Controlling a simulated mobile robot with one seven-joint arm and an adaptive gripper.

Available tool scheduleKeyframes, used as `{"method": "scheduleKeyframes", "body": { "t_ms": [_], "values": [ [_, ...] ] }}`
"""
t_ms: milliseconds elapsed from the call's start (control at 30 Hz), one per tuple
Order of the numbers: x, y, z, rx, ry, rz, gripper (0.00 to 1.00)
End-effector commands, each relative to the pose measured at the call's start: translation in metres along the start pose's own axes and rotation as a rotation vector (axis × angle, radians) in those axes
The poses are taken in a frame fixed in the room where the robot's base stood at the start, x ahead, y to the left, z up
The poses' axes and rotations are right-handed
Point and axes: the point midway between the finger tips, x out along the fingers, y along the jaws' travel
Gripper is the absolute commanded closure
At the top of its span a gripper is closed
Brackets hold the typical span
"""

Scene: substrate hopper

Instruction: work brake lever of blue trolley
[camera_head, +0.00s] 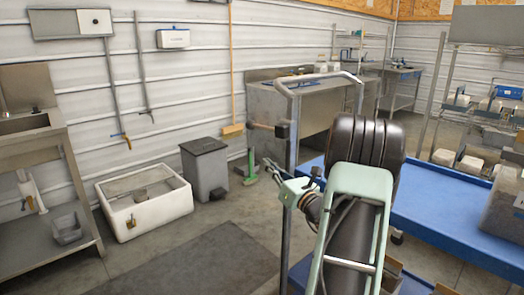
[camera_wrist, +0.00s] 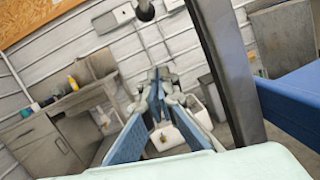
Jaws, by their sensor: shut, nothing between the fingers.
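The blue trolley (camera_head: 440,215) stands at the right, with a blue deck and a grey tubular push handle. Its deck also shows at the right of the wrist view (camera_wrist: 295,105). A short dark lever (camera_head: 264,127) sticks out to the left from a black block on the handle's upright; it looks like the brake lever. A dark round knob at the top of the wrist view (camera_wrist: 144,10) may be its end. My gripper (camera_head: 268,164) is shut and empty, left of the upright and below the lever, apart from it. Its closed fingertips show in the wrist view (camera_wrist: 160,76).
The trolley's upright (camera_wrist: 228,75) passes close to the right of my gripper. A white tub (camera_head: 145,200), a grey bin (camera_head: 205,168) and a green stand (camera_head: 251,168) are on the floor beyond. A sink bench (camera_head: 35,150) is at left. The floor mat (camera_head: 195,265) is clear.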

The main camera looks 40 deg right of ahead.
Motion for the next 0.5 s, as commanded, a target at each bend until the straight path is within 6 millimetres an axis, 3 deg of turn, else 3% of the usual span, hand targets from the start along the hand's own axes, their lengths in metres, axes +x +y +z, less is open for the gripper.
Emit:
{"method": "scheduleKeyframes", "body": {
  "t_ms": [200,500],
  "values": [
    [-0.027,-0.002,-0.014,0.001,0.001,-0.001,1.00],
    [-0.033,-0.001,-0.017,0.000,-0.001,0.001,1.00]
  ]
}}
